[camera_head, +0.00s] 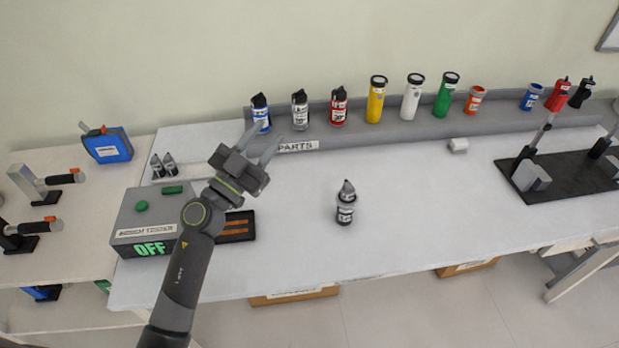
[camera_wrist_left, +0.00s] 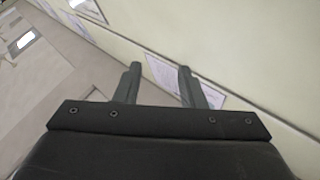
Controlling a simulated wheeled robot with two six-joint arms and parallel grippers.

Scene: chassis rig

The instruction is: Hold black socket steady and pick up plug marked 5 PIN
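Three plug-like pieces with dark tops stand on the back ledge: blue-banded (camera_head: 261,113), grey-white (camera_head: 300,110) and red (camera_head: 339,106). A grey and black plug-like piece (camera_head: 346,203) stands alone mid-table. Their markings are too small to read, so I cannot tell which is 5 PIN. My left gripper (camera_head: 263,141) is open and empty, raised over the table in front of the ledge. My right gripper is not in view.
Yellow (camera_head: 376,100), white (camera_head: 411,98) and green (camera_head: 445,96) tubes stand on the ledge. A grey box reading OFF (camera_head: 150,225) and a dark tray (camera_head: 237,238) are at the left. The middle-right tabletop is mostly clear.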

